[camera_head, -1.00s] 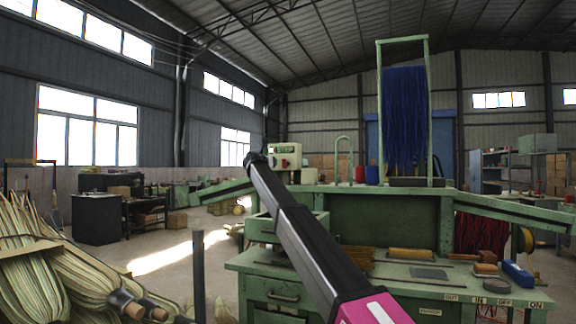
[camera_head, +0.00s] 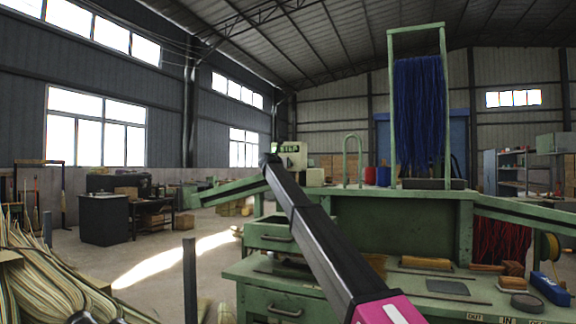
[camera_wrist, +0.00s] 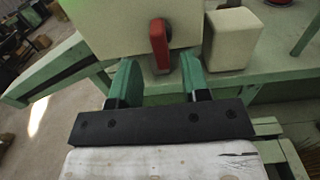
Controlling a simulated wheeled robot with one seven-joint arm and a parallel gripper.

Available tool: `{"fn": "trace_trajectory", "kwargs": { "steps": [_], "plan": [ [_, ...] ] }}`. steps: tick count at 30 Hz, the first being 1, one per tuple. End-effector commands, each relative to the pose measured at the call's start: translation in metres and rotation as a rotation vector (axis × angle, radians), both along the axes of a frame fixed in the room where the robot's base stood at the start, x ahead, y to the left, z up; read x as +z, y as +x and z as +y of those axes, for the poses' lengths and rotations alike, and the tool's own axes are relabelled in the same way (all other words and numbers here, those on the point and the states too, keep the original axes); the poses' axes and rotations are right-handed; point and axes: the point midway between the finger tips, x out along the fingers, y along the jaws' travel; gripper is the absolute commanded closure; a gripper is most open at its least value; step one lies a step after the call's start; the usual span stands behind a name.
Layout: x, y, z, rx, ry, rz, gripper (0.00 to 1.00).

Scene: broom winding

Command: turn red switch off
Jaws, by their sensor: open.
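The red switch (camera_wrist: 159,44) is an elongated red handle, standing roughly upright in the picture on the face of a cream control box (camera_wrist: 105,28). In the wrist view, my gripper (camera_wrist: 160,72) is open, with its green fingers on either side of the switch's lower end. I cannot tell whether they touch it. In the head view, the control box (camera_head: 292,156) stands on the green bench, with my gripper (camera_head: 272,158) in front of its left side. The switch cannot be made out there.
A cream block (camera_wrist: 232,38) stands close to the right of the control box. A sloping green rail (camera_wrist: 62,70) runs off to the left. The green workbench (camera_head: 400,225) carries wooden rollers (camera_head: 426,263) and a blue bundle rack (camera_head: 419,115). Straw bundles (camera_head: 50,290) lie front left.

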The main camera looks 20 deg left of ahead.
Motion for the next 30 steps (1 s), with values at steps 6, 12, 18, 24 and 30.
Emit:
{"fn": "trace_trajectory", "kwargs": {
  "steps": [6, 12, 18, 24, 30],
  "plan": [
    [0.001, 0.041, -0.002, -0.001, 0.000, 0.000, 0.57],
    [0.001, 0.056, -0.004, 0.000, 0.000, 0.000, 0.57],
    [0.000, 0.056, -0.005, 0.000, 0.000, -0.001, 0.57],
    [0.000, 0.056, -0.005, 0.000, 0.000, -0.001, 1.00],
    [0.000, 0.057, -0.005, 0.000, 0.001, -0.001, 1.00]
  ]
}}
